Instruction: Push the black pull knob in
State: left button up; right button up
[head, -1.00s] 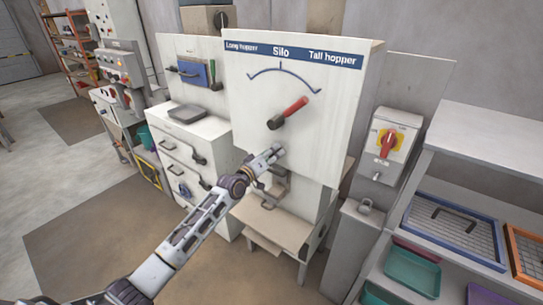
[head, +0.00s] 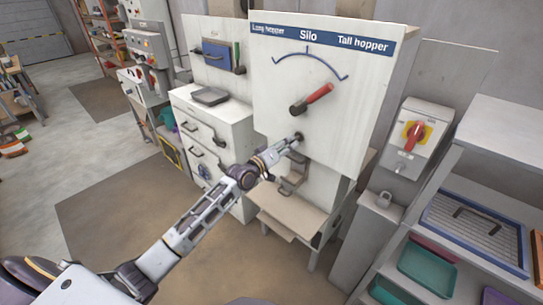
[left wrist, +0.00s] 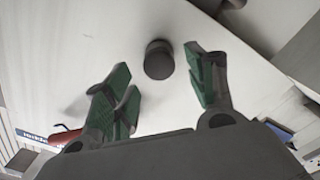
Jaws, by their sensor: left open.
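The black pull knob (left wrist: 159,60) sticks out of the white silo panel in the left wrist view, between and just beyond the fingertips. In the head view the knob (head: 299,136) shows as a small dark spot low on the panel, at the gripper's tip. My left gripper (head: 291,143) is at the panel's lower part, below the red-handled lever. In the left wrist view its green-padded fingers (left wrist: 166,87) are open, one on each side of the knob, with nothing held. Whether they touch the knob cannot be told. My right gripper is not in view.
The red-handled selector lever (head: 313,98) sits just above the knob, below a blue label strip (head: 309,36). A grey shelf (head: 317,186) juts out below the panel. A red and yellow switch box (head: 416,136) and tray racks stand to the right.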

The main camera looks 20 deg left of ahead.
pick_arm(q)
jog(key=v, duration=0.8)
dwell(0.4)
jog(key=shift+r+m, duration=0.1)
jog(key=shift+m, duration=0.4)
